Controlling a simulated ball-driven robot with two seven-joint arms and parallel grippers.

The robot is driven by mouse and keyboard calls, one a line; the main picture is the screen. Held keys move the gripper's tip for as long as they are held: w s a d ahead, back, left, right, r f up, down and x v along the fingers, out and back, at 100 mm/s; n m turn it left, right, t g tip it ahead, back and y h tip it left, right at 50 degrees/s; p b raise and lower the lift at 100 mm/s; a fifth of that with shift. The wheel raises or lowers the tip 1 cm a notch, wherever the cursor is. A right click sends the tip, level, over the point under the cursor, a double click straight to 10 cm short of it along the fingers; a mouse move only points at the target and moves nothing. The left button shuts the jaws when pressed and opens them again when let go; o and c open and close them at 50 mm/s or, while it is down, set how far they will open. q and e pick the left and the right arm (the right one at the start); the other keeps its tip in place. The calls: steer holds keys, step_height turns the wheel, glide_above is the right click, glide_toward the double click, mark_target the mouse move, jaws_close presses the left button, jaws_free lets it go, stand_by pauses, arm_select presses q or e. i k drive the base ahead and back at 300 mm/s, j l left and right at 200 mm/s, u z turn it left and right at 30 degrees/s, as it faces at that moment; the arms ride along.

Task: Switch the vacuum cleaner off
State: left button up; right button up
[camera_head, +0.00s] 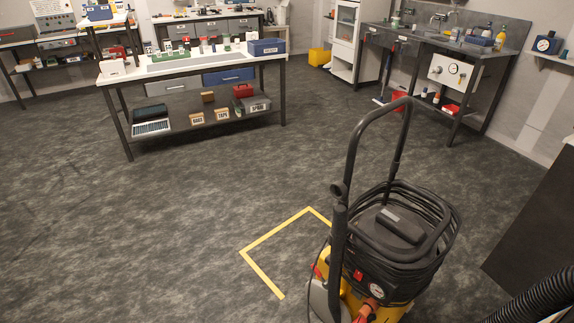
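The vacuum cleaner (394,238) stands upright at the lower right of the head view. It has a black top with a coiled hose or cable, a yellow base and a tall black push handle (349,160). A small red switch (358,275) shows on its front, left of a round white gauge (376,290). I cannot tell the switch's position at this size. The bottom of the vacuum is cut off by the frame edge. Neither of my grippers is in view.
Yellow floor tape (262,266) lies left of the vacuum. A work bench (184,67) with shelves stands at the back, and a sink counter (440,42) at the back right. A dark panel (535,235) and a black ribbed hose (545,297) are at right. The floor at left is clear.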

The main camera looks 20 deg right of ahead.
mark_target(358, 275)
steer(key=i+z, duration=0.1)
steer(key=z, duration=0.4)
steer(key=j+z, duration=0.1)
steer(key=z, duration=0.4)
steer(key=i+j+z, duration=0.1)
steer(key=z, duration=0.4)
steer(key=i+j+z, duration=0.15)
steer(key=j+z, duration=0.25)
steer(key=j, duration=0.35)
steer(key=j+z, duration=0.4)
steer(key=j, duration=0.4)
steer(key=i+j+z, duration=0.15)
steer(key=j, duration=0.35)
steer(key=i+j+z, duration=0.15)
steer(key=j, duration=0.4)
steer(key=i+j+z, duration=0.15)
steer(key=j, duration=0.35)
steer(key=j+z, duration=0.1)
steer(key=j, duration=0.15)
steer(key=z, duration=0.9)
steer(key=u, duration=0.9)
steer(key=i, duration=0.05)
